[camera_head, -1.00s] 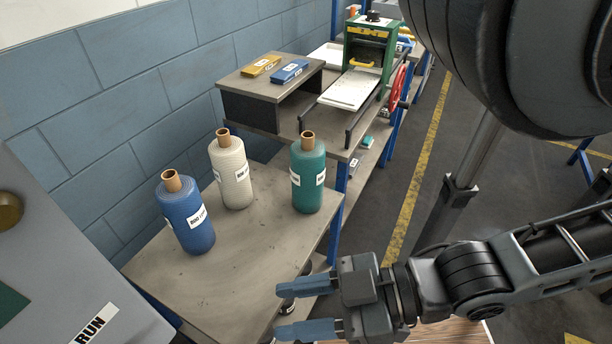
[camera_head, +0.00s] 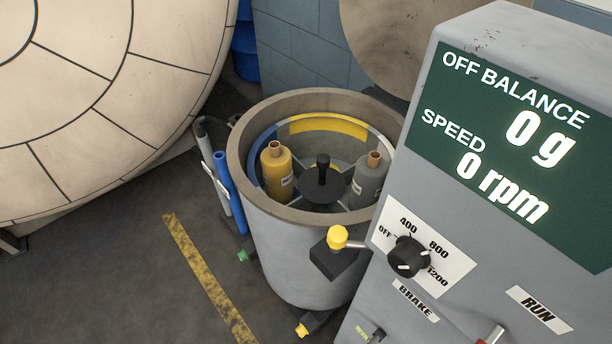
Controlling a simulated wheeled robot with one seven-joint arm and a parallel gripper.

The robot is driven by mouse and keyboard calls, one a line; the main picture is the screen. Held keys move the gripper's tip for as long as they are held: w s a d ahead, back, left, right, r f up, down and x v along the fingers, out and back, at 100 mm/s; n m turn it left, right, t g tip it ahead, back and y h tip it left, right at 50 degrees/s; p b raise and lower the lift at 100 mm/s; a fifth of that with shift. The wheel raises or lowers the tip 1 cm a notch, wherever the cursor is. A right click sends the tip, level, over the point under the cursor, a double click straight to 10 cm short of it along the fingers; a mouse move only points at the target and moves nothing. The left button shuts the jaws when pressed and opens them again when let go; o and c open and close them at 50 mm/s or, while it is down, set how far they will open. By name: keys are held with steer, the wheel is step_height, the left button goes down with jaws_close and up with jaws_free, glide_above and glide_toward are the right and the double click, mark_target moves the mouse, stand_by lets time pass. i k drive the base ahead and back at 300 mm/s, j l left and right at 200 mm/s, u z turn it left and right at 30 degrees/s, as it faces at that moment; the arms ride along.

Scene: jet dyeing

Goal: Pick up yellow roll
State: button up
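A yellow roll (camera_head: 277,172) with a brown core sticking out of its top stands inside a round grey drum (camera_head: 236,180). It is on the left side of the drum's inside, and the drum's near wall hides its lower end. A white label shows on its right side. My gripper does not show in the current view.
A grey roll (camera_head: 369,178) stands at the drum's right, partly hidden. A black post (camera_head: 322,170) rises at its centre. A control panel (camera_head: 450,150) reading 0 g and 0 rpm blocks the right. A yellow-knobbed lever (camera_head: 338,237) sticks out in front. Open floor (camera_head: 130,270) lies left.

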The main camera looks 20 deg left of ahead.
mark_target(277, 170)
steer(key=j, duration=0.75)
steer(key=k+j, duration=0.1)
steer(key=j, duration=0.65)
steer(key=i+j, duration=0.1)
steer(key=j, duration=0.2)
steer(key=i+j, duration=0.1)
steer(key=j, duration=0.2)
steer(key=i+j+u, duration=0.1)
steer(key=j, duration=0.25)
steer(key=i+l+u, duration=0.1)
steer(key=i+l, duration=0.35)
steer(key=i+j+z, duration=0.1)
steer(key=i+j, duration=0.1)
steer(key=i, duration=0.05)
